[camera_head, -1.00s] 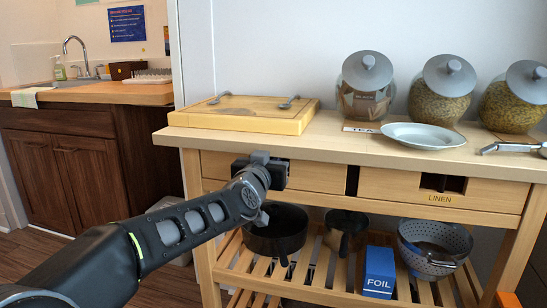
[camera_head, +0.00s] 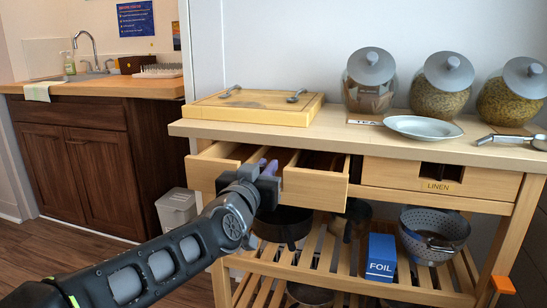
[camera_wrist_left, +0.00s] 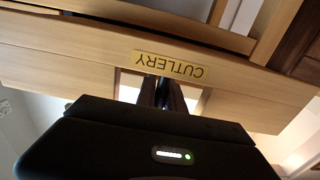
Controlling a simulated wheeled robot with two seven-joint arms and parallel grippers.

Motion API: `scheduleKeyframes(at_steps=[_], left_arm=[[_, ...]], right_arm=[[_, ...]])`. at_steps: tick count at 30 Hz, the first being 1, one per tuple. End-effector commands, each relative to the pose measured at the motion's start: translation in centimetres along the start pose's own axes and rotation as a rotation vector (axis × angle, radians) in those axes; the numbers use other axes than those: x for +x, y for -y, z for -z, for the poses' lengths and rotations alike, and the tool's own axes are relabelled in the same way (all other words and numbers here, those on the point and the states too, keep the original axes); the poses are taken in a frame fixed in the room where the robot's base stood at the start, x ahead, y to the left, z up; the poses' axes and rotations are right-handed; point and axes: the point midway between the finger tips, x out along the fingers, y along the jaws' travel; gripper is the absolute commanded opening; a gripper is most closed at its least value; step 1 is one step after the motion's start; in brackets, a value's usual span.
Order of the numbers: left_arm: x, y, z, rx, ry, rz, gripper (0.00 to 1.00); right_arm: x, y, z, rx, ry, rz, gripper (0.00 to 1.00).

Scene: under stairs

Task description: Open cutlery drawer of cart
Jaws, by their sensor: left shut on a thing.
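The wooden cart (camera_head: 470,205) stands ahead with two drawers under its top. The cutlery drawer (camera_head: 315,188) is the left one and is pulled partly out, its inside showing from above. Its yellow CUTLERY label (camera_wrist_left: 169,65) shows upside down in the left wrist view. My left gripper (camera_head: 262,180) is at the middle of the drawer front, shut on its edge at the cut-out; in the wrist view the fingers (camera_wrist_left: 163,92) reach into that cut-out. The drawer's contents are mostly hidden. My right gripper is not in view.
The LINEN drawer (camera_head: 405,178) beside it is shut. On the cart top are a wooden board (camera_head: 255,108), an oval dish (camera_head: 423,128) and glass jars (camera_head: 448,85). Pots, a colander (camera_head: 435,232) and a FOIL box (camera_head: 381,257) sit on the lower shelf.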

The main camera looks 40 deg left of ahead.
Motion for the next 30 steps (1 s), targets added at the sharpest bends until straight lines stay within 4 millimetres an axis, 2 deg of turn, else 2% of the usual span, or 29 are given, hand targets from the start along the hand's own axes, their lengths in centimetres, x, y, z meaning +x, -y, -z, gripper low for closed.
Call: scheduleKeyframes(at_steps=[1,6,12,18,29,30], left_arm=[[-1.6,0.1,0.2,0.001,-0.003,0.002,0.0],[-5.7,0.1,0.1,0.001,-0.002,0.003,0.0],[-9.1,0.0,0.0,0.001,-0.001,0.001,0.0],[-10.6,0.0,0.0,0.001,0.001,0.0,0.0],[-10.7,0.0,-0.1,0.0,0.002,-0.001,0.0],[-10.7,0.0,-0.1,0.0,0.002,-0.001,0.14]], right_arm=[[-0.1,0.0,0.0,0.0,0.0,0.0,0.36],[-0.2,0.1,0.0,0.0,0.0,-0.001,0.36],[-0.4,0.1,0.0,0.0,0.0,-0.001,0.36],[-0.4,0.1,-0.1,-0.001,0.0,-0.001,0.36],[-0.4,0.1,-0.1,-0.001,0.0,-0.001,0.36],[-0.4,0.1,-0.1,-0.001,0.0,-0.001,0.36]])
